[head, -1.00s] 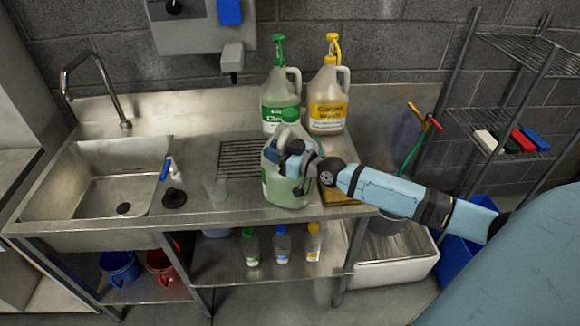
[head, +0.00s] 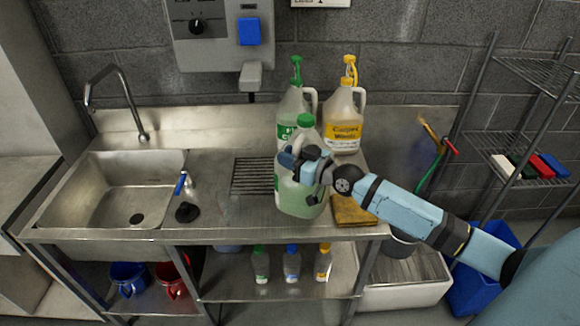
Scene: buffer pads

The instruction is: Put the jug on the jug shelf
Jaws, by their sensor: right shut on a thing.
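A translucent jug with a green cap (head: 298,199) is at the front of the steel counter. My right gripper (head: 300,165) is shut on this jug near its handle and hides part of its upper body. The jug is roughly upright; whether its base touches the counter I cannot tell. Behind it stand a green-labelled jug with a green pump (head: 293,103) and a yellow-labelled jug with a yellow pump (head: 343,120). A lower shelf (head: 225,286) under the counter holds several small bottles. Which surface is the jug shelf I cannot tell. My left gripper is not in view.
A drain grate (head: 252,176) lies behind the held jug. A yellow cloth (head: 352,211) is to its right. A wire rack (head: 520,165) stands at the far right.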

